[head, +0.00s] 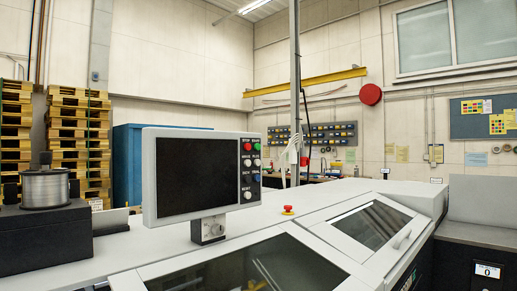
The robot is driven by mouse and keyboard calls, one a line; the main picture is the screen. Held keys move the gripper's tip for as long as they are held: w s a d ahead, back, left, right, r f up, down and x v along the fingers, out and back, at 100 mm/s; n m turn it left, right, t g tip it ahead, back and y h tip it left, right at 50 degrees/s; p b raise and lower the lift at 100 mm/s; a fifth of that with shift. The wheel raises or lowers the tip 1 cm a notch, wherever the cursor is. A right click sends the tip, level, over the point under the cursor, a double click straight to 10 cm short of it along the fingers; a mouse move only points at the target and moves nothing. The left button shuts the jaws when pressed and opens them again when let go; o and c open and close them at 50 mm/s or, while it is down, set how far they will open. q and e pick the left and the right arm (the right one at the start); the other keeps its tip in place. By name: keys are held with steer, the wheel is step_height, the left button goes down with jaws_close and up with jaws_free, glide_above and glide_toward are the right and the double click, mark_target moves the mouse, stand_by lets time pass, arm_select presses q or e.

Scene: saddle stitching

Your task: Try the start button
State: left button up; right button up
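A light grey control panel (228,178) with a dark, blank screen (184,174) stands on a short mount on top of the machine. Small buttons run down its right side in two columns. A green button (257,146) is at the top right, under a tiny label that seems to read START. A red button (247,146) sits just left of it. Neither of my grippers is in the head view.
A red emergency-stop knob (288,209) sits on the pale machine top (160,242) right of the panel. Two dark-windowed covers, the nearer (225,268) and farther (372,224), slope towards me. A wire spool (46,189) stands on a black block at left.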

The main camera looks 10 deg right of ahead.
jaws_close()
stand_by(1.2)
